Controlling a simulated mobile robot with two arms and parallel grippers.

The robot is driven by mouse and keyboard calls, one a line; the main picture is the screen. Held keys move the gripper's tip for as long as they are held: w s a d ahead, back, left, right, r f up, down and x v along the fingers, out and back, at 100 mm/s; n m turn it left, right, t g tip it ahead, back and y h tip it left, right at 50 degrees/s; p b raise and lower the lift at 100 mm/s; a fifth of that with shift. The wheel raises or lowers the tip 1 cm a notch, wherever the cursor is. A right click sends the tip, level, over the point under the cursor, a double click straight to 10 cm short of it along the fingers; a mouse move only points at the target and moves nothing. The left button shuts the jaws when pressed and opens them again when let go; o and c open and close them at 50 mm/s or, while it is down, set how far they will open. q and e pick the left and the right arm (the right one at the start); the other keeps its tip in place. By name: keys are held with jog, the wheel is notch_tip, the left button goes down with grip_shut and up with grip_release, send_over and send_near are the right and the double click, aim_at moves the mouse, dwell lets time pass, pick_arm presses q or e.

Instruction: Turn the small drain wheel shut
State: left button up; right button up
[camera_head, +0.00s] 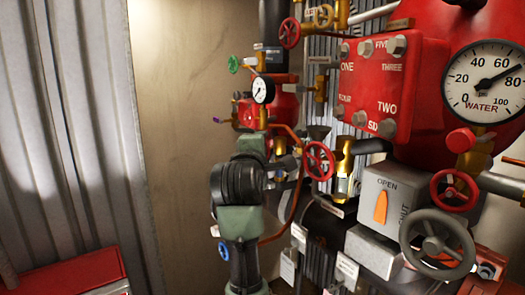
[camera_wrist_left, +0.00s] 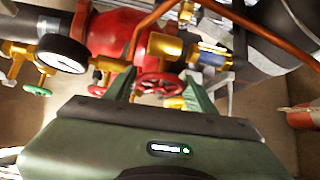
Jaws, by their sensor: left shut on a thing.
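My left gripper (camera_wrist_left: 158,84) has its two green fingers on either side of a small red handwheel (camera_wrist_left: 160,88) in the left wrist view. It is shut on this wheel, which fits the small drain wheel; no label for it is readable. The wheel sits in front of a brass fitting (camera_wrist_left: 166,46) beside a red body. In the head view my left arm (camera_head: 240,190) rises from the bottom centre, and its wrist hides the fingers and the held wheel. My right gripper is in neither view.
A small gauge (camera_head: 262,90) stands just above my left wrist, and a green handwheel (camera_head: 234,64) is above it. A red handwheel (camera_head: 319,161) and copper pipe (camera_head: 294,195) are close on the right. The large water gauge (camera_head: 484,82) and grey handwheel (camera_head: 437,244) are further right.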

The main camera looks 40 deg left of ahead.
pick_arm(q)
jog(key=shift+f+b, duration=0.2)
jog(key=shift+b, duration=0.2)
jog(key=m+t+b, duration=0.1)
jog(key=b, duration=0.1)
jog(key=m+t+b, duration=0.1)
jog(key=b, duration=0.1)
jog(key=m+t+y+b, duration=0.1)
jog(key=b, duration=0.1)
jog(key=shift+f+m+b, duration=0.25)
jog(key=shift+m+b, duration=0.15)
jog(key=shift+a+r+m+t+b, duration=0.1)
jog(key=shift+m+t+b, duration=0.6)
jog(key=shift+b, duration=0.2)
jog(key=shift+r+m+t+b, duration=0.1)
jog(key=shift+m+t+b, duration=0.2)
jog(key=shift+m, duration=0.1)
jog(key=o, duration=1.4)
jog(key=shift+r, duration=0.1)
